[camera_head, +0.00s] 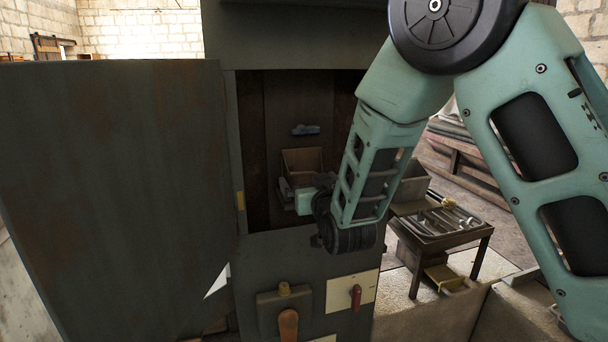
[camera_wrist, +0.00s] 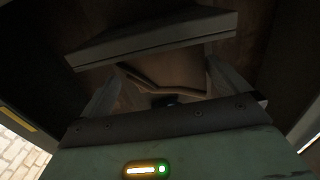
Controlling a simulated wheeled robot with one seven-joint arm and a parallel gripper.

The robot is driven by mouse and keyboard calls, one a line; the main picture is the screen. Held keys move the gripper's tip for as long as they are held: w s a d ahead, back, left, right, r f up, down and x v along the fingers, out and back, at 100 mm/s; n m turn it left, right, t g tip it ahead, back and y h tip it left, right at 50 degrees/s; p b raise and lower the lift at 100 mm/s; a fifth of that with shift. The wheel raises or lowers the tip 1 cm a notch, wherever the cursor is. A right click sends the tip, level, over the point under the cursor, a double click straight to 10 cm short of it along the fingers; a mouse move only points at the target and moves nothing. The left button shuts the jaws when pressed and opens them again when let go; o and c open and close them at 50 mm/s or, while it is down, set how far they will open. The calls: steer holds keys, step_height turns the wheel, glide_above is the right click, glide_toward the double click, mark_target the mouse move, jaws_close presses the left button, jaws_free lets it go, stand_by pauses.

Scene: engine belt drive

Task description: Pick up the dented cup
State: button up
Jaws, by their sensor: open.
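I cannot make out a dented cup in either view. My gripper (camera_head: 287,187) reaches into the open dark cabinet (camera_head: 262,215), at its lower shelf level. In the wrist view its two pale fingers (camera_wrist: 163,88) stand wide apart, with nothing visibly gripped. A brown open box (camera_head: 302,161) stands in the cabinet just beyond the gripper. A brown angled edge between the fingers may be this box. A small dark item shows low between the fingers, too dim to name. My gripper and wrist hide part of the cabinet floor.
A small blue item (camera_head: 305,130) is higher in the cabinet. The large open door (camera_head: 110,190) blocks the left. In the wrist view a grey slab (camera_wrist: 155,38) crosses above the fingers. A low table with metal parts (camera_head: 437,222) stands at right. A red-handled switch (camera_head: 356,296) is below.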

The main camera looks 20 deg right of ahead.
mark_target(305, 170)
steer(key=w+p, duration=0.1)
steer(key=w, duration=0.2)
steer(key=shift+w+d+r+p, duration=0.1)
steer(key=shift+w+r+p, duration=0.1)
steer(key=shift+w+p, duration=0.15)
steer(key=shift+w+f, duration=0.1)
steer(key=shift+w, duration=0.05)
steer(key=c, duration=0.8)
steer(key=shift+r+b, duration=0.5)
steer(key=shift+r, duration=0.1)
steer(key=s+b, duration=1.4)
steer(key=s, duration=0.4)
